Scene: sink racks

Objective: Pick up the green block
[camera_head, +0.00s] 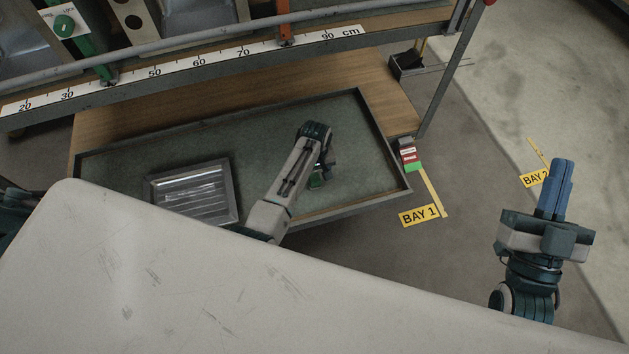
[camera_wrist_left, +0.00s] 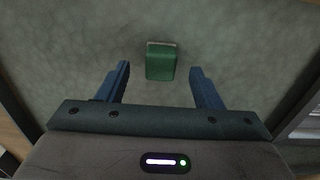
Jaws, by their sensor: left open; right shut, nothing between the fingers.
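The green block (camera_wrist_left: 160,63) lies on the grey-green surface of a shallow tray in the left wrist view. My left gripper (camera_wrist_left: 159,67) is open, with one blue finger to each side of the block's line and clear space between each finger and the block. In the head view my left arm reaches down over the tray (camera_head: 387,142). Its wrist hides most of the gripper there, and a small green patch, likely the block (camera_head: 317,181), shows beside it. My right gripper (camera_head: 562,188) is shut and empty at the right, above the floor.
A ribbed metal tray (camera_head: 193,193) lies left of my left arm. A shelf edge with a centimetre scale (camera_head: 200,62) runs across the back. A small red, white and green item (camera_head: 408,155) stands outside the tray's right corner. The tray's right part is clear.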

